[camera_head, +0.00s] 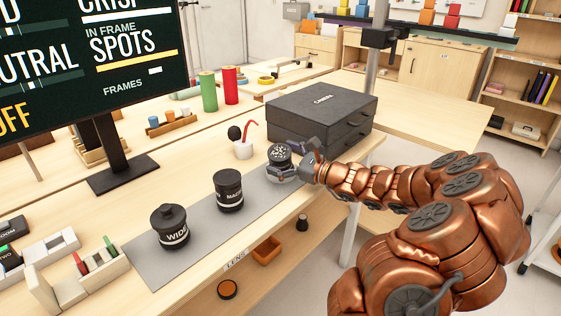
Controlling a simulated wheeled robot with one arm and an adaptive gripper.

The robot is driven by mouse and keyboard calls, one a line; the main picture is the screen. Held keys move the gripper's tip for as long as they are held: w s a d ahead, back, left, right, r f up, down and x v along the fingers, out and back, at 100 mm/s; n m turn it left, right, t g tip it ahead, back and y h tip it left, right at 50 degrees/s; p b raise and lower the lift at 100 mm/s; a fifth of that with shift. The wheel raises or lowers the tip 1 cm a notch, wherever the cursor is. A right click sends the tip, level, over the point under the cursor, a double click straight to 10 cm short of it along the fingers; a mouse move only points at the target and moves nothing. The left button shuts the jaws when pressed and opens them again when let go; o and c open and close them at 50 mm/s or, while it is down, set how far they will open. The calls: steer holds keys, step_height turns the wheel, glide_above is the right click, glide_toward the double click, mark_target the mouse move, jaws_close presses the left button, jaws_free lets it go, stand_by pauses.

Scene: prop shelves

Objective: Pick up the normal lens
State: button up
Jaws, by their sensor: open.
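Three dark lenses stand in a row on a grey mat (150,265) on the wooden table. The left one (170,232) is marked "WIDE". The middle one (229,191) is marked with letters that look like "MACRO". The third lens (279,153), at the far right end, has a pale pattern on top; its label is not readable, but it is the only one left for the normal lens. My gripper (284,162) is open at this third lens, with fingers on its far and near sides. The near finger hides its lower part; I cannot tell whether they touch.
A black camera case (322,112) stands close behind my gripper. A monitor (85,60) stands at the left. The table's front edge runs below the mat.

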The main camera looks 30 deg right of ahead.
mark_target(281, 150)
steer(key=c, duration=1.8)
steer(key=shift+o, duration=0.2)
steer(key=shift+r, duration=0.95)
step_height(281, 150, up, 2)
steer(key=shift+p, duration=0.3)
steer(key=s+a+b, duration=0.7)
steer(key=s+a, duration=0.1)
steer(key=s, duration=0.5)
steer(key=shift+s+a+r, duration=0.15)
steer(key=shift+s+r, duration=0.05)
steer(key=shift+r, duration=0.25)
